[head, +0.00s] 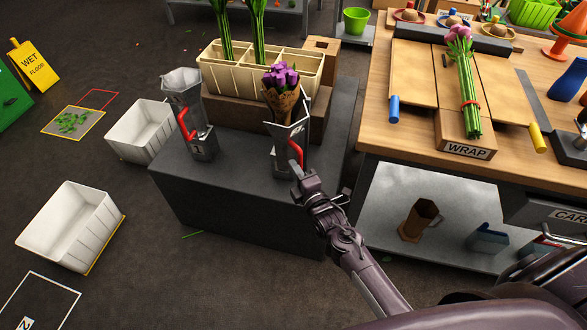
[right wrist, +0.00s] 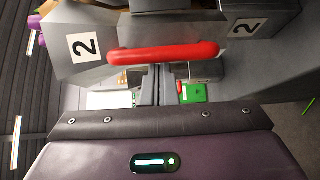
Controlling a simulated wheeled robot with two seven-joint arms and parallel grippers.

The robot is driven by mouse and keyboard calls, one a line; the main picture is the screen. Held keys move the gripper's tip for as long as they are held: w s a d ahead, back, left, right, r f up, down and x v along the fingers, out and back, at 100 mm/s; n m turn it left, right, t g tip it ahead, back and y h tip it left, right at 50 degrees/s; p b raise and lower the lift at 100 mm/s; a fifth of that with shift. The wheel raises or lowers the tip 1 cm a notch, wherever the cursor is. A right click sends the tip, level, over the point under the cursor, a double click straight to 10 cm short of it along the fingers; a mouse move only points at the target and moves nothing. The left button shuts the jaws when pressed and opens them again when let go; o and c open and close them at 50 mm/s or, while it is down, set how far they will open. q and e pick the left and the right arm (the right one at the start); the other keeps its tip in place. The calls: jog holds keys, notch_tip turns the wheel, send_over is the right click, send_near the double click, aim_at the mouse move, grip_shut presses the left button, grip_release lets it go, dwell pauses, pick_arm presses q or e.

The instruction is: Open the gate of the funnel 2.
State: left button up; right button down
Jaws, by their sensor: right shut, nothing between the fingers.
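Funnel 2 (head: 287,150) is a grey metal stand on the dark block, marked with a 2 in the right wrist view (right wrist: 85,46). A purple tulip bunch (head: 281,78) in brown paper stands upright in it. Its red gate handle (head: 296,153) shows on the near right side, and as a red bar across the right wrist view (right wrist: 165,53). My right gripper (head: 297,172) is shut and empty, its fingertips right at the handle; I cannot tell whether they touch it. The gate itself is hidden. My left gripper is not in view.
Another funnel (head: 183,95) with a red handle stands left on the dark block (head: 235,190). A cream divided crate (head: 230,68) with green stems is behind. The wooden table (head: 400,100) with a WRAP board is right. White bins (head: 80,225) stand on the floor left.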

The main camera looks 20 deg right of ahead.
jog(key=shift+d, duration=0.1)
jog(key=shift+s+d+n+y, duration=0.25)
jog(key=shift+d+n+y, duration=0.15)
jog(key=shift+y, duration=0.1)
jog(key=shift+d+y, duration=0.1)
jog(key=shift+y, duration=0.2)
jog(key=shift+s+d+n+g+y, duration=0.3)
jog(key=shift+d+n+y, duration=0.4)
jog(key=shift+y, duration=0.2)
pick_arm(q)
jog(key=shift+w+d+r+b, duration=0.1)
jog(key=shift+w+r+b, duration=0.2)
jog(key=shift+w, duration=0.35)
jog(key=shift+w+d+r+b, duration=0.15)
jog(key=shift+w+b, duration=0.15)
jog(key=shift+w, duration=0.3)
pick_arm(e)
jog(key=d, duration=0.8)
jog(key=shift+s+d+n+y, duration=0.2)
jog(key=shift+s+n+y, duration=0.05)
jog(key=shift+n+y, duration=0.05)
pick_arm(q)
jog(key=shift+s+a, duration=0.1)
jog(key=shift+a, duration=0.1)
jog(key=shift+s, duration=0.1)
